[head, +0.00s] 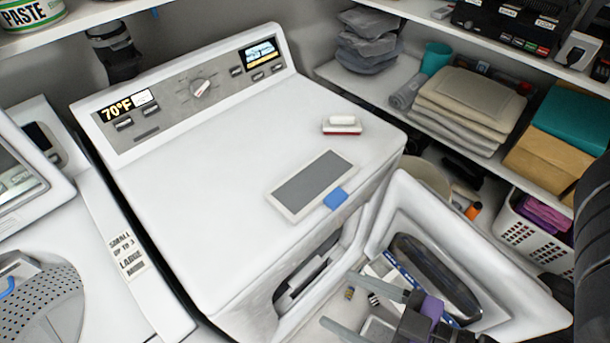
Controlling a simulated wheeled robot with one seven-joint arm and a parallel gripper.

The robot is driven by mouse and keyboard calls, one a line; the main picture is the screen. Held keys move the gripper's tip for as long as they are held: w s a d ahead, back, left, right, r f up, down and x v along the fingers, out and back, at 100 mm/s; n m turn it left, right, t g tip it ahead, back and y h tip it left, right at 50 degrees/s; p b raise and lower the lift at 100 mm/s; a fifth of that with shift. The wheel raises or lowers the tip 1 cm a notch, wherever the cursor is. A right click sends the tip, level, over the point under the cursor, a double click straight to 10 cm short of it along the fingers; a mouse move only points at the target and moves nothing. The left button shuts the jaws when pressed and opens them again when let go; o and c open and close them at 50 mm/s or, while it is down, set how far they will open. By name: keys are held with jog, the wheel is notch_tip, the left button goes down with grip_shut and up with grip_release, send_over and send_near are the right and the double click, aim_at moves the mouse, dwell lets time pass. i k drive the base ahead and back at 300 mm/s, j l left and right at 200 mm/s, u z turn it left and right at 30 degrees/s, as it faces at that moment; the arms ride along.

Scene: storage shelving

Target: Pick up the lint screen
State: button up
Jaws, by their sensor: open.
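The lint screen (313,183) is a flat grey mesh panel in a white frame with a blue tab at its near right corner. It lies flat on the white dryer top (215,185), close to the front edge. My gripper (339,300) is at the bottom of the head view, in front of the dryer and nearer to me than the lint screen. Its two grey fingers are spread apart with nothing between them, and it does not touch the screen.
The dryer door (400,205) hangs open at the right, close to my gripper. A white and red brush-like item (342,125) lies behind the screen. A washer (130,290) stands at the left. Shelves with folded towels (470,100) and a white basket (530,235) are at the right.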

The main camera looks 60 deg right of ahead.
aim_at(319, 181)
jog(key=j, duration=0.45)
jog(key=i+j, duration=0.15)
jog(key=j, duration=0.35)
jog(key=j+z, duration=0.95)
jog(key=z, duration=1.75)
